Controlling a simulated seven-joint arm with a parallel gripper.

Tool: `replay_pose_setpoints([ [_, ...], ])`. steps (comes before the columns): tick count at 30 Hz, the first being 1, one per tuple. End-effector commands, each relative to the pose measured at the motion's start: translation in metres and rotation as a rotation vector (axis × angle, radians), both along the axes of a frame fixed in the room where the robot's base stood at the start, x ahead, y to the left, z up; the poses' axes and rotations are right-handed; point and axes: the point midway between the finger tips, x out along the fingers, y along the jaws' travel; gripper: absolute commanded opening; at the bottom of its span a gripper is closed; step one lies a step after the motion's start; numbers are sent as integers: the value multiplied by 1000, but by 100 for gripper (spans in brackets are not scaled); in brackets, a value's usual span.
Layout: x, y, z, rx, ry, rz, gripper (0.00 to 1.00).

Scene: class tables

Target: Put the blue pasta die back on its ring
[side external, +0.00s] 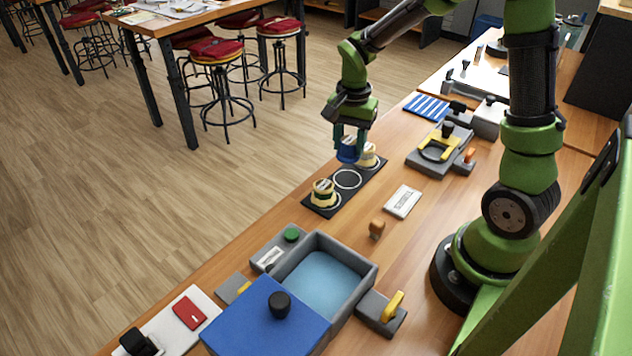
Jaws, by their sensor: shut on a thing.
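My gripper (349,140) is shut on the blue pasta die (346,154) and holds it upright at the far end of a black mat (332,204). I cannot tell how high the die is above the mat. The mat's middle ring (347,179) is a white circle with nothing on it. A cream die (368,157) stands at the mat's far end, just right of the blue die. Another cream die with dark bands (323,192) stands on the near end. The gripper fingers partly hide the blue die's upper part.
A white label card (403,202) and a small orange-brown knob (377,228) lie right of the mat. A grey device with a yellow ring (438,150) stands behind right. A grey bin with a blue lid (265,318) stands in front. Bare wood lies between.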

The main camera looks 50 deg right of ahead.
Motion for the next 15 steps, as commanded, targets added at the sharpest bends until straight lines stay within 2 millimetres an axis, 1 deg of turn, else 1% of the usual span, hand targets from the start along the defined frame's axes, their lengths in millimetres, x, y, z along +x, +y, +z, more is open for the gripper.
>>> replay_pose_setpoints([
  [1, -2, 0, -10, 1, 7, 2, 2],
  [3, -1, 0, -19, 1, 5, 3, 2],
  [7, -1, 1, -31, 2, 6, 1, 2],
  [12, -2, 1, -57, 1, 7, 1, 2],
  [15, -2, 1, -64, 1, 4, 2, 2],
])
